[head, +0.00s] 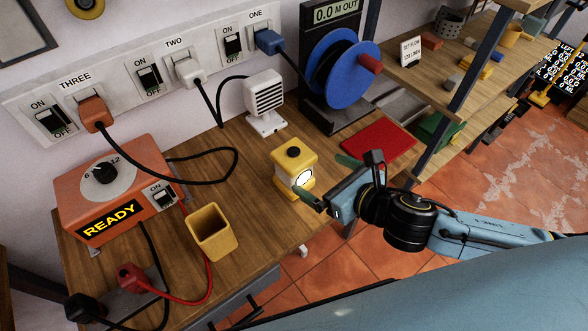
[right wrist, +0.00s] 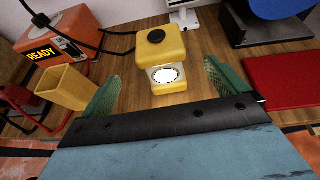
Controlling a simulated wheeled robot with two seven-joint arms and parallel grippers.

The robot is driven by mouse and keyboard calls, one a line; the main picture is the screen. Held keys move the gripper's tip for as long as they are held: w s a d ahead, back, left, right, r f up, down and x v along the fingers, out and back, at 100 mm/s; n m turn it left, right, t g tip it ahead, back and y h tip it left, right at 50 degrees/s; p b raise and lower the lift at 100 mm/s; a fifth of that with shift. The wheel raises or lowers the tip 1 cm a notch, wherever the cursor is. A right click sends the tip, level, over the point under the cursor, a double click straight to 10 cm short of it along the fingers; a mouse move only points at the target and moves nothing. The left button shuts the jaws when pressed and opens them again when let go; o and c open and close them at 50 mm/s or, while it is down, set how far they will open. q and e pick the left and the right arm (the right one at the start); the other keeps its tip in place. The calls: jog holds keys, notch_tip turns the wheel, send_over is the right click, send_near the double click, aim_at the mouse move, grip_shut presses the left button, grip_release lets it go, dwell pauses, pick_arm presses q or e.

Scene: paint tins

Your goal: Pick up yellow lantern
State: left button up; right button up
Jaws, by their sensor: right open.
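The yellow lantern (head: 292,170) stands upright on the wooden workbench (head: 248,190). It has a black knob on top and a lit white lamp face. In the right wrist view the lantern (right wrist: 161,54) stands ahead of my right gripper, roughly between its two fingers. My right gripper (head: 330,179) has green fingers and is open and empty, just to the right of the lantern. One finger partly overlaps the lantern's lower edge in the head view; I cannot tell if they touch. In the wrist view the right gripper (right wrist: 162,88) shows both fingers wide apart. My left gripper is not in view.
A yellow cup (head: 211,232) and an orange READY box (head: 112,187) are left of the lantern. A white heater-like unit (head: 265,98) stands behind it. A red mat (head: 376,139) and blue reel (head: 345,75) are to the right. Black and red cables cross the bench's left.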

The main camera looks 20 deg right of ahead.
aim_at(294, 159)
jog(key=x, duration=1)
jog(key=shift+w+f+b, duration=0.25)
jog(key=shift+b, duration=0.15)
jog(key=shift+c, duration=0.5)
jog(key=shift+r, duration=0.1)
jog(key=c, duration=1.2)
